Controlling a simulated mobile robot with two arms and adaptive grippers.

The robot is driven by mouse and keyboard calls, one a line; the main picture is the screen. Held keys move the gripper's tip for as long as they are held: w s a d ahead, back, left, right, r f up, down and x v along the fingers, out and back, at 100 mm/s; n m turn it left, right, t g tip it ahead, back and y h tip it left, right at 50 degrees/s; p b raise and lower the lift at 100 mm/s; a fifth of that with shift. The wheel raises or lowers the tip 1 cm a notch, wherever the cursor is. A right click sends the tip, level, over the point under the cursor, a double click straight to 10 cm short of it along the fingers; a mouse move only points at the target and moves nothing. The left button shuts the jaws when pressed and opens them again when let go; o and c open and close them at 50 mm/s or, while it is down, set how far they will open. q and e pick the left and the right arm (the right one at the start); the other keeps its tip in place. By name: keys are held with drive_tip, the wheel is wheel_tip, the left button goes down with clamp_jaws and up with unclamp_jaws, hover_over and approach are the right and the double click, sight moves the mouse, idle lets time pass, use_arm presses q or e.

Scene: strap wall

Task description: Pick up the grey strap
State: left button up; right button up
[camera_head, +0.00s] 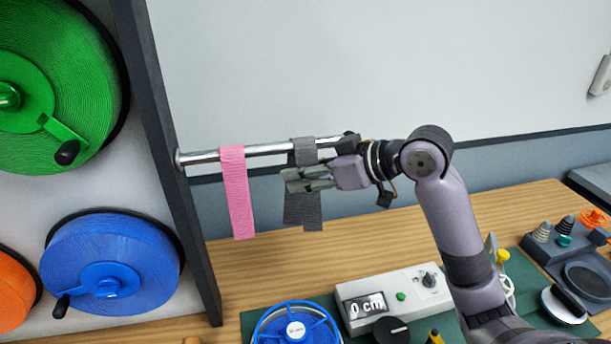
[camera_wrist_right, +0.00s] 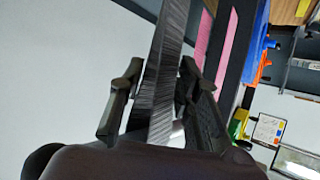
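The grey strap (camera_head: 304,210) hangs over a horizontal metal rod (camera_head: 270,149), to the right of a pink strap (camera_head: 238,195). My right gripper (camera_head: 290,181) is just below the rod at the strap's upper part and hides some of it. In the right wrist view the grey strap (camera_wrist_right: 168,60) runs between the two fingers, which stand apart on either side of it. I see no clear grip on it. The pink strap also shows in the wrist view (camera_wrist_right: 228,48), beyond the right finger. My left gripper is in neither view.
A dark-framed rack with green (camera_head: 50,85) and blue (camera_head: 108,265) reels stands at the left. On the wooden table below are a measuring box (camera_head: 385,300) reading 0 cm, a small blue reel (camera_head: 295,328) and, at right, a grey tray of parts.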

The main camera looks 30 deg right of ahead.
clamp_jaws()
idle(0.9)
